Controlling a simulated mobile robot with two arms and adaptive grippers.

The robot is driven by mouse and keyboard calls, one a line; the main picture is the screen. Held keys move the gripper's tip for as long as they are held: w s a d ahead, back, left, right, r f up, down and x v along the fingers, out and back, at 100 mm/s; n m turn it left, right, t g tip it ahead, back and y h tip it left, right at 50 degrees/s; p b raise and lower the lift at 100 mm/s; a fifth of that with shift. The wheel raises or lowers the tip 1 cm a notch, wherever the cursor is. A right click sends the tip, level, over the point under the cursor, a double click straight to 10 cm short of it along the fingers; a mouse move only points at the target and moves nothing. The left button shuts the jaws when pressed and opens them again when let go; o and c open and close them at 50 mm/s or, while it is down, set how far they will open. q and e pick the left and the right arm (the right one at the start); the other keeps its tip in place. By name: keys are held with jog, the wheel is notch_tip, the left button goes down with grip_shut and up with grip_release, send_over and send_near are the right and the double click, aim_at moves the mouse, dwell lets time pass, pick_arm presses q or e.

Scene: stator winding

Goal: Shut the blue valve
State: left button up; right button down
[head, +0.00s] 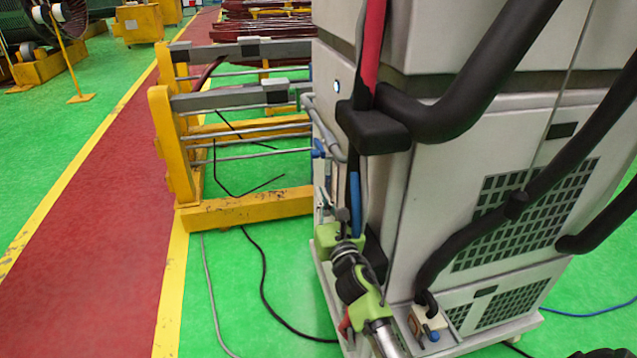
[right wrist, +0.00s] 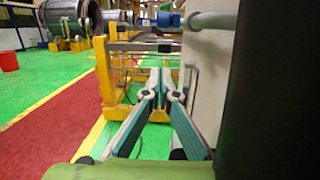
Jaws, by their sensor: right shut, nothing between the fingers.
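The blue valve (head: 319,148) is a small blue part by grey pipes on the left side of a tall grey cabinet. In the right wrist view the blue valve (right wrist: 168,19) shows near the top, at the end of a grey pipe. My right gripper (right wrist: 161,85) is shut and empty, its fingertips close together, below the valve and apart from it. In the head view my right gripper (head: 340,190) is beside the cabinet, partly hidden by black and red hoses. My left gripper is not in view.
The grey cabinet (head: 450,150) stands close on the right, with thick black hoses (head: 480,75) in front. A yellow frame with grey bars (head: 245,215) stands behind and to the left. Cables lie on the green floor. A red lane (head: 100,200) is clear at left.

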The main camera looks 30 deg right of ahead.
jog(key=w+d+r+p, duration=0.1)
jog(key=w+r+p, duration=0.2)
jog(key=w, duration=0.4)
jog(key=shift+d+r+p, duration=0.3)
jog(key=shift+d+r, duration=0.1)
jog(key=shift+r, duration=0.5)
jog(key=shift+s, duration=0.1)
